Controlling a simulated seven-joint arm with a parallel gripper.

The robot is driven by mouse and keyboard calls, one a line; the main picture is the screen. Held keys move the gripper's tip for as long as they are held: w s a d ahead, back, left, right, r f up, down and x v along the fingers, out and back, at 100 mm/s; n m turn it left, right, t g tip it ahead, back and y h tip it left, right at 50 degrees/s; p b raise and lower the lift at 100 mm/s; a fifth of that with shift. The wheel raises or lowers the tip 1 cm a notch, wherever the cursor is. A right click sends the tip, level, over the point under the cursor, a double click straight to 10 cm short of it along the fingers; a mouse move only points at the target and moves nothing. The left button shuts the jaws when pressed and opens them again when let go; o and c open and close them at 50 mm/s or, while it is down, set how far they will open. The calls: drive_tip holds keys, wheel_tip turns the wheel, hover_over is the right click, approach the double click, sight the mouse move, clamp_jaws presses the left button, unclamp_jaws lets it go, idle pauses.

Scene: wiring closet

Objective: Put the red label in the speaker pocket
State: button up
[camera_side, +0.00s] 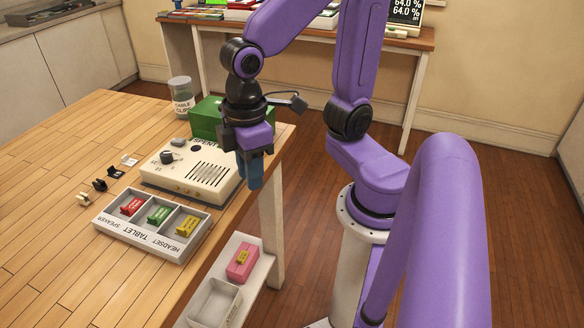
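A grey tray (174,253) on the wooden table has three pockets, lettered SPEAKER, TABLET and HEADSET from left to right. The red label (131,206) lies in the leftmost pocket, by the SPEAKER lettering. A green label (158,215) lies in the middle pocket and a yellow label (186,227) in the right one. My gripper (254,186) points down with blue fingers near the table's right edge, to the right of and above the tray, apart from it. The fingers overlap in this view, so their gap is hidden. I see no label at them.
A beige box (168,180) with a knob and grille stands behind the tray, beside my gripper. A green box (206,112) and cable-clip jar (182,104) stand farther back. Several small clips (100,185) lie left. A lower shelf holds a pink block (238,264). The front-left table is clear.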

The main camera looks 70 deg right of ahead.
drive_tip(key=s+d+f+n, duration=0.1)
drive_tip(key=s+d+n, duration=0.1)
drive_tip(key=s+d, duration=0.2)
drive_tip(key=shift+s+d+f, duration=0.2)
drive_tip(key=shift+s+f, duration=0.1)
drive_tip(key=shift+s, duration=0.9)
